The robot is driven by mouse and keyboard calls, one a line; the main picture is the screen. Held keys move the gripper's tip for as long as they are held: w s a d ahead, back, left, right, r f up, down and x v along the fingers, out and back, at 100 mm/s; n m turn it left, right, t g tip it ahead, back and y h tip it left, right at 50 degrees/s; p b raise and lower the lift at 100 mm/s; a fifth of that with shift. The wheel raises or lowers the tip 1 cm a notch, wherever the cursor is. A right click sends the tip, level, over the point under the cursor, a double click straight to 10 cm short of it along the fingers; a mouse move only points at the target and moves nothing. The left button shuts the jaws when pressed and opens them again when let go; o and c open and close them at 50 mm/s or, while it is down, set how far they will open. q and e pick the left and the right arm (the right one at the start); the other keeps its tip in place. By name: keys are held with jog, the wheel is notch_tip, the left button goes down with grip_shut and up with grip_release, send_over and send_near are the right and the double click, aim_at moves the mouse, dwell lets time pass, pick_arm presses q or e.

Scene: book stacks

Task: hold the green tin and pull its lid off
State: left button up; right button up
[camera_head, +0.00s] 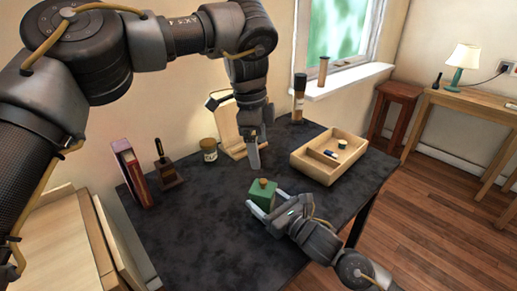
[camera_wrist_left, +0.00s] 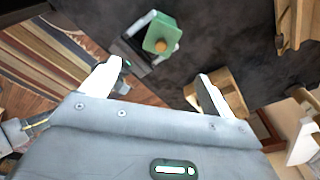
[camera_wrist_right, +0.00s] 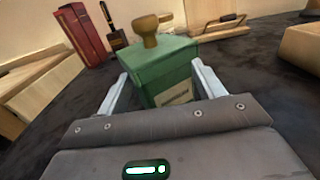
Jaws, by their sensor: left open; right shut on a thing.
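The green tin (camera_head: 262,195) is a box with a green lid and a brown knob (camera_wrist_right: 147,28) on top. It stands upright on the dark table. My right gripper (camera_head: 267,212) is shut on the tin's body from the front right; in the right wrist view its fingers (camera_wrist_right: 160,88) lie on both sides of it. The lid (camera_wrist_right: 150,55) sits on the tin. My left gripper (camera_head: 253,158) is open and empty, pointing down above the table behind the tin. In the left wrist view the tin (camera_wrist_left: 157,35) shows beyond the open fingers (camera_wrist_left: 160,85).
A wooden tray (camera_head: 318,175) with small items stands right. A jar (camera_head: 209,150), a wooden stand (camera_head: 229,134), a stamp-like item on a block (camera_head: 166,173) and red books (camera_head: 130,172) line the back and left. A dark cylinder (camera_head: 298,97) stands at the far corner. The front left table is clear.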

aim_at(263, 181)
pick_arm(q)
jog(key=shift+f+n, duration=0.1)
jog(key=shift+n, duration=0.4)
jog(key=f, duration=0.4)
jog(key=d+f, duration=0.1)
jog(key=f, duration=0.6)
jog(key=shift+d+f, duration=0.2)
jog(key=shift+f, duration=0.2)
jog(key=c, duration=1.1)
jog(key=shift+r, duration=0.1)
jog(key=shift+r, duration=1.05)
